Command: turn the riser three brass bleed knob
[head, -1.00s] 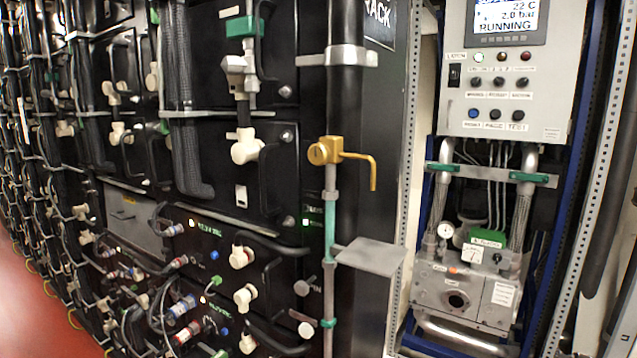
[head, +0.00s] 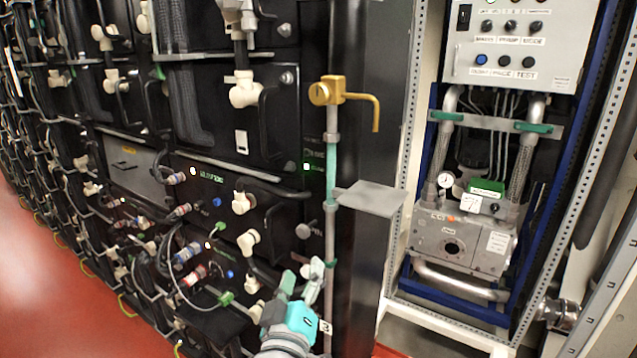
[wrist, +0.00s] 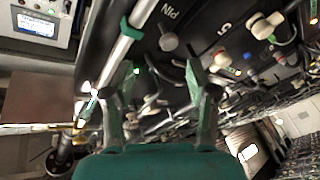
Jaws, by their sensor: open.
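The brass bleed knob (head: 320,94) is a round brass head on the left of a small brass valve body, with a bent brass spout (head: 375,112) on its right. It sits atop a thin grey riser pipe (head: 331,160). My gripper (head: 301,276) is low in the head view, well below the brass knob and close in front of the lower riser. Its two fingers are apart and hold nothing. In the wrist view my gripper (wrist: 157,72) is open, with the pipe (wrist: 118,55) passing behind the left finger. I cannot make out the brass knob there.
A grey shelf plate (head: 370,197) juts out right of the riser, between knob and gripper height. Battery modules with cream connectors (head: 243,92) and cables crowd the left. A control box (head: 515,45) and pump unit (head: 465,237) stand at right. A tag (head: 325,327) reads 3.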

